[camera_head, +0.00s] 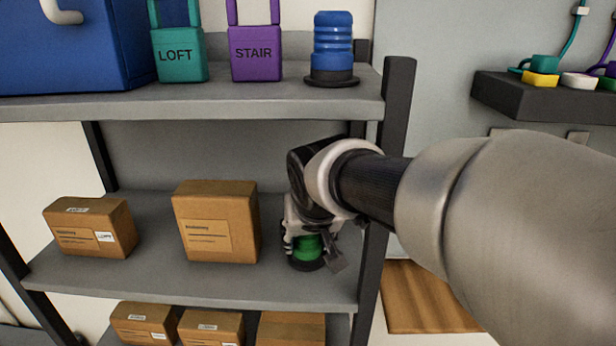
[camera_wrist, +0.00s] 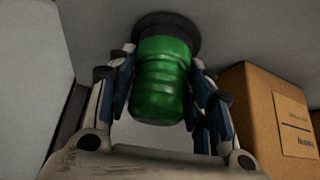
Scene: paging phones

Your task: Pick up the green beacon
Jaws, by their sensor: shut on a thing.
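The green beacon (camera_head: 306,248) stands upright on the middle shelf, near its right end, partly hidden by my gripper in the head view. In the wrist view the green beacon (camera_wrist: 160,80) shows its ribbed green body and dark round base, which appears to rest on the shelf. My gripper (camera_head: 312,243) is around the beacon's body from above. In the wrist view my gripper (camera_wrist: 160,88) has its fingers on both sides of the green body, shut on it.
A cardboard box (camera_head: 215,222) stands left of the beacon, with a smaller box (camera_head: 90,228) further left. The shelf's dark right post (camera_head: 385,170) is close to my arm. The upper shelf (camera_head: 200,102) holds a blue beacon (camera_head: 332,45), a purple STAIR lock (camera_head: 255,55) and a teal LOFT lock (camera_head: 178,56).

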